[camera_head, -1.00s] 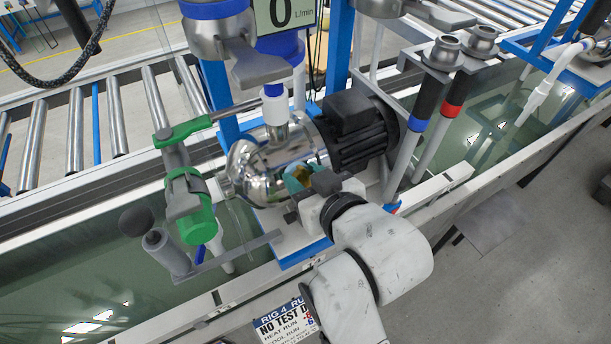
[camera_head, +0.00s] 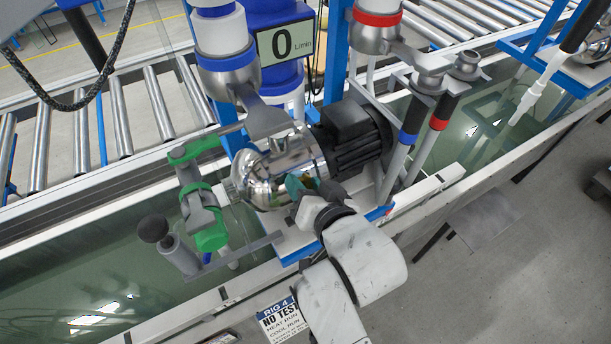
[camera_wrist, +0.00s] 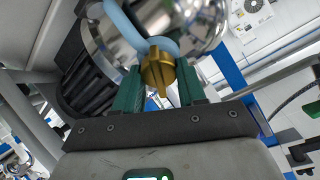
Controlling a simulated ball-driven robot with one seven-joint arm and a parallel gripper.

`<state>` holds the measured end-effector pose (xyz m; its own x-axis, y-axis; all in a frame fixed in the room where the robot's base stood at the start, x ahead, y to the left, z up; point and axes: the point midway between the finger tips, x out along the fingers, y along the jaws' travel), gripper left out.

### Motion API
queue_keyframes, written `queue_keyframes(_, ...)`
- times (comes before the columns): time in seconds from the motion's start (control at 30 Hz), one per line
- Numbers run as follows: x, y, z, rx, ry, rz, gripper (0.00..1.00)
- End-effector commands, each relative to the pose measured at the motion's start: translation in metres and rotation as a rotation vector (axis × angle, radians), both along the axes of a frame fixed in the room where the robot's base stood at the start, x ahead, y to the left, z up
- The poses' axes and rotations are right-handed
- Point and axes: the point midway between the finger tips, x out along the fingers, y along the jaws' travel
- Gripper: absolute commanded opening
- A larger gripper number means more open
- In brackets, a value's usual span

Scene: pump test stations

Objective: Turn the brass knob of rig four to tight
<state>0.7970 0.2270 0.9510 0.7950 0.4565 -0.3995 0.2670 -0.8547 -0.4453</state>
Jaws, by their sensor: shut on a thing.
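The brass knob (camera_wrist: 158,72) shows in the wrist view on the front of a shiny steel pump (camera_head: 270,172). My gripper (camera_wrist: 158,88) has its green fingers on either side of the knob and is shut on it. In the head view my gripper (camera_head: 303,188) reaches the near side of the pump, and its fingers mostly hide the knob. A sign reading RIG 4 (camera_head: 284,318) hangs below on the trough's front. The display (camera_head: 284,43) above the pump reads 0 L/min.
A green-handled valve (camera_head: 200,205) stands left of the pump. A black motor (camera_head: 352,140) joins the pump. A water trough (camera_head: 90,270) runs beneath. Rollers (camera_head: 120,110) lie behind.

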Motion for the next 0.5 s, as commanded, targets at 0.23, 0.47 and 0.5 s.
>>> queue_keyframes(0.23,0.0005,-0.0017,0.0029,0.166,0.113,-0.118,0.1)
queue_keyframes(0.47,0.0008,-0.0025,0.0017,0.324,0.218,-0.227,0.1)
queue_keyframes(0.5,0.0008,-0.0027,0.0014,0.35,0.237,-0.246,0.1)
